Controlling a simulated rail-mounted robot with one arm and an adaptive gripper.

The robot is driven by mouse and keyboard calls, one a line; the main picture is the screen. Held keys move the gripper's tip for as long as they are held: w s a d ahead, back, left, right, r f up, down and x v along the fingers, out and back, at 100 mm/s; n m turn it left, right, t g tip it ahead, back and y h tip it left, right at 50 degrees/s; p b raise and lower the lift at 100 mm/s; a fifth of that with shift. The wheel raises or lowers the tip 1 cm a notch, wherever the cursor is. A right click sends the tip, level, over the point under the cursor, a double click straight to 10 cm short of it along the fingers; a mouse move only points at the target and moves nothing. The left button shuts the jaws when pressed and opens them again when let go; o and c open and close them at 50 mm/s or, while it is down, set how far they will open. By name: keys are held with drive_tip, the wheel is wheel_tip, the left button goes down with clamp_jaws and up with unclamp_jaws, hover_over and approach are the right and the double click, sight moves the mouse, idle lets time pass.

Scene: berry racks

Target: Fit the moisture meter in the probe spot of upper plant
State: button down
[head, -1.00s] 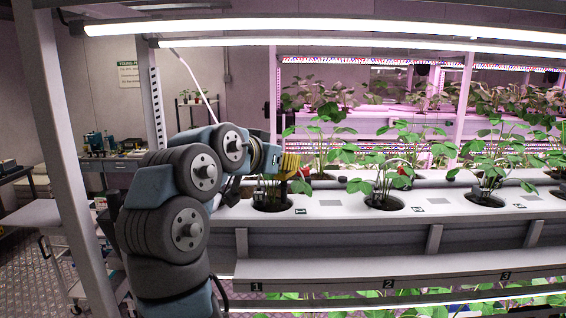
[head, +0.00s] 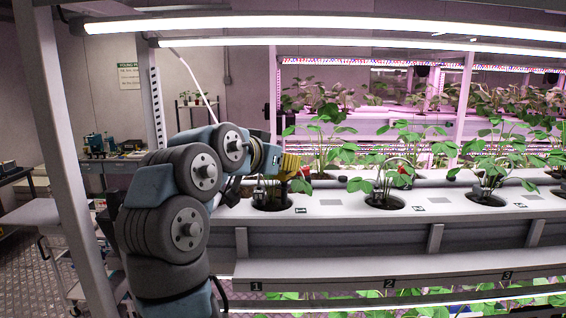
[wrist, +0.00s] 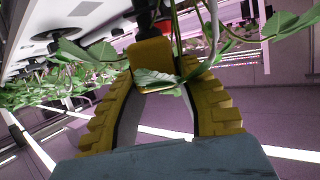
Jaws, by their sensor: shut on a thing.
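My gripper (head: 289,168) reaches over the left end of the upper white gutter in the head view. In the wrist view its two yellow, ridged fingers (wrist: 168,72) are closed in on a thing at their tips. A yellow block shows there with a dark part above it, probably the moisture meter (wrist: 153,52). A leaf lies across the block and hides part of it. The leftmost upper plant (head: 322,125) stands beside and behind the gripper. Its probe spot cannot be told clearly; a dark pot opening (head: 272,203) lies just below the gripper.
More upper plants stand along the gutter (head: 340,212) to the right, in dark round openings (head: 384,202). A lower shelf edge (head: 420,272) carries number labels. A white post (head: 60,150) stands at left. Leaves and stems crowd the fingertips in the wrist view.

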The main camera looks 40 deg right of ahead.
sight(278, 178)
drive_tip(key=shift+f+b, duration=1.35)
drive_tip(key=shift+f, duration=0.65)
idle(0.8)
drive_tip(key=shift+c, duration=1.6)
unclamp_jaws()
drive_tip(key=shift+r, duration=0.15)
drive_tip(key=shift+r+p, duration=0.35)
drive_tip(key=shift+r, duration=2.55)
